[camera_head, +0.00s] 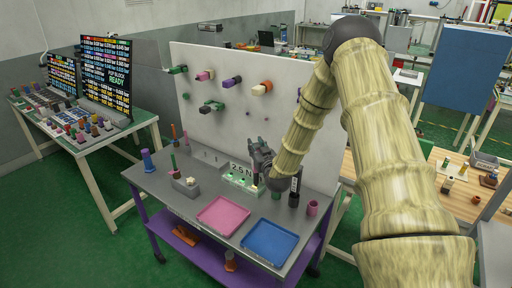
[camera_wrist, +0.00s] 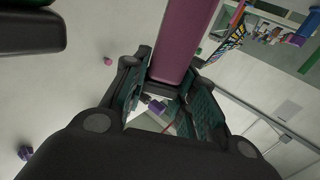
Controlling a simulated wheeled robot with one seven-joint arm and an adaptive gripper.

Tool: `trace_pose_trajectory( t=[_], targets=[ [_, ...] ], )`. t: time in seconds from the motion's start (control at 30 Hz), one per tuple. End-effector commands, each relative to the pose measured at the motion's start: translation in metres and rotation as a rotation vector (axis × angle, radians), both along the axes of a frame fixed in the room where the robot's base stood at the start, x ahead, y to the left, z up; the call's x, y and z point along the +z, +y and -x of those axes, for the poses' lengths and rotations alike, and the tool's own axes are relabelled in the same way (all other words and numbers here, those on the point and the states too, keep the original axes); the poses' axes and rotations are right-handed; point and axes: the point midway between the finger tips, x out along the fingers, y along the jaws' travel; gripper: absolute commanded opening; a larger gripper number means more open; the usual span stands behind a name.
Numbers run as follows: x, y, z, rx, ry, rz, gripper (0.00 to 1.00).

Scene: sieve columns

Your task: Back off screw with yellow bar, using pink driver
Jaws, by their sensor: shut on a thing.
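My gripper (camera_head: 262,162) hangs over the back of the grey table, in front of the white board (camera_head: 300,130). In the wrist view its two fingers (camera_wrist: 165,100) are shut on the magenta-pink driver (camera_wrist: 178,38), whose thick body runs up out of the picture. In the head view the driver cannot be made out behind my gripper. The board bears several coloured pieces: green (camera_head: 177,70), pink (camera_head: 205,75), purple (camera_head: 232,81), cream-yellow (camera_head: 262,88) and lower green (camera_head: 211,105). I cannot tell which one has the yellow bar.
A pink tray (camera_head: 223,215) and a blue tray (camera_head: 269,242) lie in front. A magenta cup (camera_head: 312,207), a black upright piece (camera_head: 294,198) and a purple upright piece (camera_head: 148,160) stand on the table.

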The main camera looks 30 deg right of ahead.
Motion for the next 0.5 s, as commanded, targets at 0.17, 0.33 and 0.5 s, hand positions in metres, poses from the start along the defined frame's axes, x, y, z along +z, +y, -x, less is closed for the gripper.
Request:
trace_pose_trajectory(
  t=[0.17, 0.33, 0.5],
  targets=[
    [-0.002, 0.0, -0.0003, 0.0, -0.001, 0.0, 0.0],
    [-0.0039, 0.0, -0.0003, 0.0, -0.001, 0.0, 0.0],
    [-0.0058, 0.0, -0.0003, 0.0, -0.001, 0.0, 0.0]
  ],
)
